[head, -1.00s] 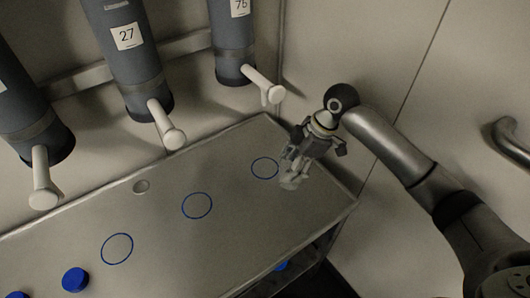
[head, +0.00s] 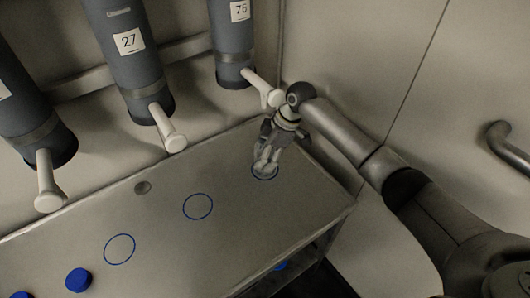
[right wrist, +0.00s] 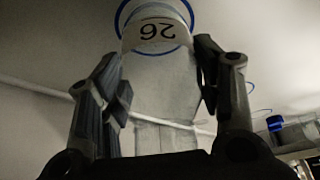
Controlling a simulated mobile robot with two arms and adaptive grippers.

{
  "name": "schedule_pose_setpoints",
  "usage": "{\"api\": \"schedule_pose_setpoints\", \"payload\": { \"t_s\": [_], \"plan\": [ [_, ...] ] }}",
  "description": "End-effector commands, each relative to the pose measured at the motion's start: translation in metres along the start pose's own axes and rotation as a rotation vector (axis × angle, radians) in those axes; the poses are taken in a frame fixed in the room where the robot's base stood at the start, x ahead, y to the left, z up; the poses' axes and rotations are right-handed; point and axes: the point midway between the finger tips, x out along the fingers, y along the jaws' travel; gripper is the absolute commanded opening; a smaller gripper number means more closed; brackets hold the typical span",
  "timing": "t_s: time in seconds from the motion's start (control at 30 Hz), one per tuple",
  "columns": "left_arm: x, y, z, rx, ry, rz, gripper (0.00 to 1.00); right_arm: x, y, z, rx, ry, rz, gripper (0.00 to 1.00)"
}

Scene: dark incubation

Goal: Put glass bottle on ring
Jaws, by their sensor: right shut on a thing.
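The glass bottle (head: 266,158) is clear and pale. My right gripper (head: 279,142) is shut on it, one finger on each side. In the head view the bottle's lower end lies over the rightmost blue ring (head: 264,178) on the table, slightly tilted in the picture. I cannot tell whether it touches the surface. In the right wrist view the bottle (right wrist: 162,85) stands between the fingers with a "26" label, and the blue ring (right wrist: 187,12) curves around its far end. My left gripper is not in view.
Two more blue rings (head: 198,206) (head: 119,249) lie to the left on the table (head: 225,240), with a blue cap (head: 78,280) near the front. Grey cylinders (head: 130,50) with white spouts (head: 172,138) hang above the back edge. One spout is close to my right wrist.

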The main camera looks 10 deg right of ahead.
Motion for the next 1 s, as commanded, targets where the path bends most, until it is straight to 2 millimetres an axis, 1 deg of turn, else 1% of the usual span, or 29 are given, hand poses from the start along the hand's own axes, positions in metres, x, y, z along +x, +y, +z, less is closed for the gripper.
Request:
{"api": "schedule_pose_setpoints", "payload": {
  "t_s": [0.27, 0.3, 0.43, 0.47, 0.8, 0.87, 0.97, 1.0],
  "plan": [
    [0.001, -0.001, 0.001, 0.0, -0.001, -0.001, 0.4, 0.001, 0.001, 0.0, -0.001, 0.002, 0.002, 0.29],
    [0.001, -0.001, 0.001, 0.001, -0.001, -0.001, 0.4, 0.002, 0.0, 0.0, -0.001, 0.002, 0.002, 0.61],
    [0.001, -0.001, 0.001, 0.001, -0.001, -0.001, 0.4, 0.001, 0.0, 0.0, -0.001, 0.001, 0.002, 0.78],
    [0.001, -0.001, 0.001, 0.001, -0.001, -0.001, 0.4, 0.001, 0.0, 0.0, -0.001, 0.001, 0.002, 0.8],
    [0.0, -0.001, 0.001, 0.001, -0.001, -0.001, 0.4, -0.001, 0.001, -0.001, -0.001, 0.001, 0.002, 0.8],
    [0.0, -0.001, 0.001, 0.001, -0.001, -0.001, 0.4, -0.004, 0.001, -0.001, -0.001, 0.001, 0.003, 0.8],
    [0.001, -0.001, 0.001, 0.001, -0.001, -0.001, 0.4, -0.017, 0.001, -0.001, -0.001, 0.003, 0.005, 0.8],
    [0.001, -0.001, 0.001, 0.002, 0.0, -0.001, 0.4, -0.024, 0.002, -0.001, 0.0, 0.002, 0.005, 0.8]
  ]
}}
